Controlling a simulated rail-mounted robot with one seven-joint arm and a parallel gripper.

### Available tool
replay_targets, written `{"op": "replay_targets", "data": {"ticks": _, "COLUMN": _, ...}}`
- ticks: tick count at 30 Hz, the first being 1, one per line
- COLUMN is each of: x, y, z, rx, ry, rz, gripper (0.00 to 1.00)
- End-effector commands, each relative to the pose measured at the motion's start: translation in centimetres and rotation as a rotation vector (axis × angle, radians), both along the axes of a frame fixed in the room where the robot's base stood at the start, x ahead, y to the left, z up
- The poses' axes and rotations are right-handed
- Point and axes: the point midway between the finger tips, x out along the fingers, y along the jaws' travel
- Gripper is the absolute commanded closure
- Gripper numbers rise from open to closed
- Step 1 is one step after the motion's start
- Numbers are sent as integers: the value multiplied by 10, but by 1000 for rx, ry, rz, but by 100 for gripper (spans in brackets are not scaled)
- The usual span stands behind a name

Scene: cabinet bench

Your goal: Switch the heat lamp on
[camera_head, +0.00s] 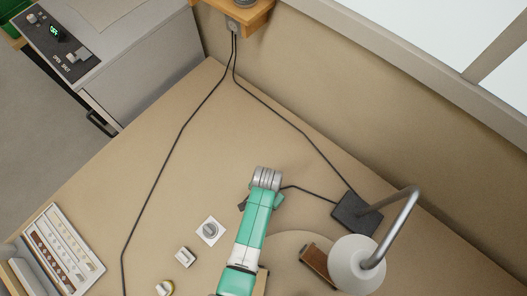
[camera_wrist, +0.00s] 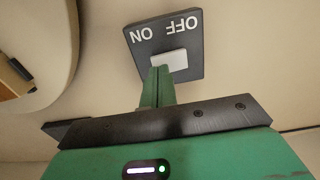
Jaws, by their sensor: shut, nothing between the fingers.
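The heat lamp has a pale shade (camera_head: 357,264) on a bent grey tube above a dark base (camera_head: 351,213) at the right of the head view. I see no clear glow from it. In the wrist view, a dark switch plate (camera_wrist: 190,43) carries the words ON at left and OFF at right, upside down. Its white rocker (camera_wrist: 169,60) lies between the words and my fingers. My gripper (camera_wrist: 160,72) is shut and empty, its tips at the rocker's near edge; I cannot tell whether they touch. In the head view my arm hides most of the switch area.
A brown block (camera_head: 317,266) lies under the lamp on a round pale disc. Black cables (camera_head: 184,127) run over the bench from a wall outlet (camera_head: 233,27). A knob on a white plate (camera_head: 210,231) and small blocks (camera_head: 184,257) stand left of my arm. The bench's upper middle is mostly clear.

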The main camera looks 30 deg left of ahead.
Motion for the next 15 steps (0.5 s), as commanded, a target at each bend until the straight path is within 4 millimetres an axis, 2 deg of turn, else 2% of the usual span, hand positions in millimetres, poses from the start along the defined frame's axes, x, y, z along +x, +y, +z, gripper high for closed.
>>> {"op": "replay_targets", "data": {"ticks": 15, "x": 0, "y": 0, "z": -8, "rx": 0, "ry": 0, "rz": 0, "gripper": 100}}
